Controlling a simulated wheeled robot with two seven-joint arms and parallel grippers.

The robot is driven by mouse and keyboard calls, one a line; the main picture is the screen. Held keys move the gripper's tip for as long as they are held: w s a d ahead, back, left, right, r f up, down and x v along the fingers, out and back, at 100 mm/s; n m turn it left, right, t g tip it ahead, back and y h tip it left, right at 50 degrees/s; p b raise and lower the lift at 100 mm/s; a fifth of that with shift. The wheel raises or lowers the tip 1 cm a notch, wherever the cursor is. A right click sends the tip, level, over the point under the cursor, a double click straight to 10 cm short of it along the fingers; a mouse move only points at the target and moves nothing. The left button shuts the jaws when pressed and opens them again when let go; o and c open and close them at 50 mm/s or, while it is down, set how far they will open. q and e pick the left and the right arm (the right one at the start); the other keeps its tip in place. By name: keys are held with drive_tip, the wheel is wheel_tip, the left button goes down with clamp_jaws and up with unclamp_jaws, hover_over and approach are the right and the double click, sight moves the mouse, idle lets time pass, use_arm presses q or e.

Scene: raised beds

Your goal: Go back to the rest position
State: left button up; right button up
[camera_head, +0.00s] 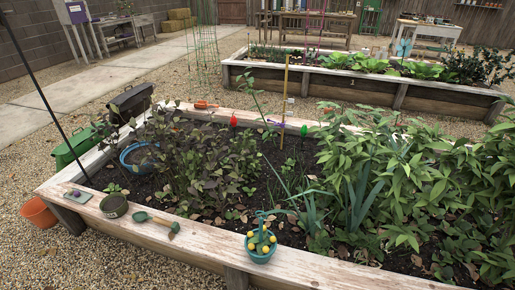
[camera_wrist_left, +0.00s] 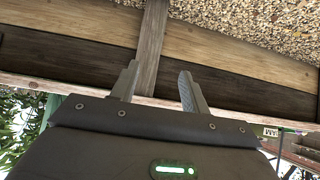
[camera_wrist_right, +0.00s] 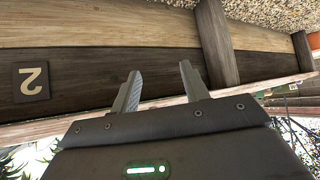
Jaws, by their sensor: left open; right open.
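My left gripper (camera_wrist_left: 157,88) is open and empty in the left wrist view, its two fingers apart in front of the wooden side of a raised bed (camera_wrist_left: 75,50). My right gripper (camera_wrist_right: 159,88) is open and empty in the right wrist view, in front of a bed side with a dark plate marked 2 (camera_wrist_right: 31,82). Both wrist pictures look upside down. Neither gripper shows in the head view, where the near raised bed (camera_head: 190,258) fills the front.
An orange pot (camera_head: 38,212) stands on the gravel at left. A second bed (camera_head: 370,92) lies behind. Gravel (camera_head: 50,258) is open at front left.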

use_arm(q)
drive_tip(key=s+a+f+g+y+p, duration=0.1)
drive_tip(key=s+a+g+p, duration=0.1)
drive_tip(key=s, duration=0.6)
drive_tip(key=s+a+f+g+p, duration=0.2)
drive_tip(key=s+a+g, duration=0.1)
drive_tip(key=s, duration=0.5)
drive_tip(key=s+a+f+g+y+p, duration=0.1)
drive_tip(key=s+a+g+p, duration=0.1)
drive_tip(key=s, duration=0.6)
drive_tip(key=shift+s+a+f+g+y+p, duration=0.2)
drive_tip(key=shift+a+f+g+y+p, duration=0.15)
drive_tip(key=shift+a+g, duration=0.35)
use_arm(e)
drive_tip(key=s+d+f+g+h, duration=0.1)
drive_tip(key=s+d+g, duration=0.1)
drive_tip(key=s, duration=0.6)
drive_tip(key=s+d+f+g, duration=0.2)
drive_tip(key=s+d+g, duration=0.1)
drive_tip(key=s, duration=0.5)
drive_tip(key=s+d+f+g+h, duration=0.1)
drive_tip(key=s+d+g, duration=0.2)
drive_tip(key=s, duration=0.5)
drive_tip(key=shift+s+d+f+h, duration=0.2)
drive_tip(key=shift+f+h, duration=0.1)
drive_tip(key=shift+f, duration=0.1)
